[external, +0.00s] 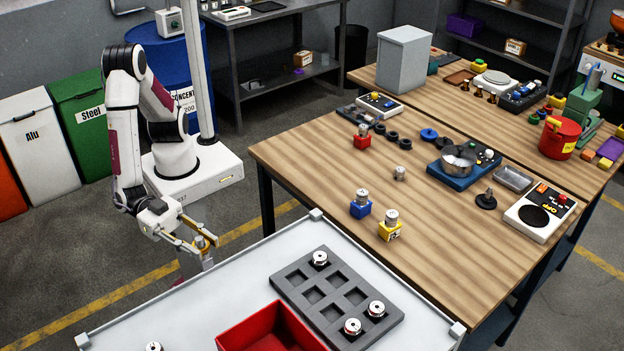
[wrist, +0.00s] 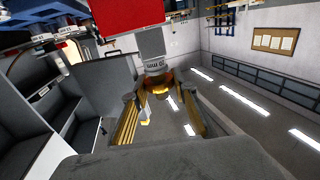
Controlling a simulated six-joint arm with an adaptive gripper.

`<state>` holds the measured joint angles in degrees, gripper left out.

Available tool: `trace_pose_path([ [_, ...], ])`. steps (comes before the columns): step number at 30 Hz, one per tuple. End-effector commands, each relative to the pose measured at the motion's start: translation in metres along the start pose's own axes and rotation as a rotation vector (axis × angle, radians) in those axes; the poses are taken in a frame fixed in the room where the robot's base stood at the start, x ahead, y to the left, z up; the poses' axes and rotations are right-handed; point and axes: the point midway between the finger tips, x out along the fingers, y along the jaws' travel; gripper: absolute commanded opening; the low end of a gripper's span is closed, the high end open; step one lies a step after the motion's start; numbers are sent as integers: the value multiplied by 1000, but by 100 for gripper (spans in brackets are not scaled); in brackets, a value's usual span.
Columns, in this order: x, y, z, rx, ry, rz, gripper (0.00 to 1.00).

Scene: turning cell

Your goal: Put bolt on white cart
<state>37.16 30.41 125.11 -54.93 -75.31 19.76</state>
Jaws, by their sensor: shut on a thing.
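The white cart (external: 150,305) fills the front of the external view. My gripper (external: 203,247) is beside its far left edge, low and at about the height of its top. It is shut on a small brass-coloured piece, seemingly the bolt (external: 207,238). In the wrist view, my gripper (wrist: 160,100) has its two yellow fingers on either side of the brass-coloured bolt (wrist: 158,82). The bolt's full shape is not clear, and I cannot tell whether it touches the cart.
On the cart are a red bin (external: 235,336), a grey pocketed tray (external: 330,310) with several round metal parts, and one loose metal part (external: 153,346). The cart's left top is mostly clear. A wooden table (external: 310,165) with many items stands to the right.

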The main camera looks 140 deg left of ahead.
Motion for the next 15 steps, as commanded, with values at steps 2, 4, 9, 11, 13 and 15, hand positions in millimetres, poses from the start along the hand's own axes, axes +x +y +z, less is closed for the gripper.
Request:
trace_pose_path([
  [2,-1,6,3,0,1,30,0],
  [4,-2,10,5,0,1,49,0],
  [9,-2,16,7,-2,2,70,0],
  [11,-2,15,8,-3,3,70,0],
  [13,-2,15,8,-3,3,69,0],
  [15,-2,15,8,-3,3,69,0],
])
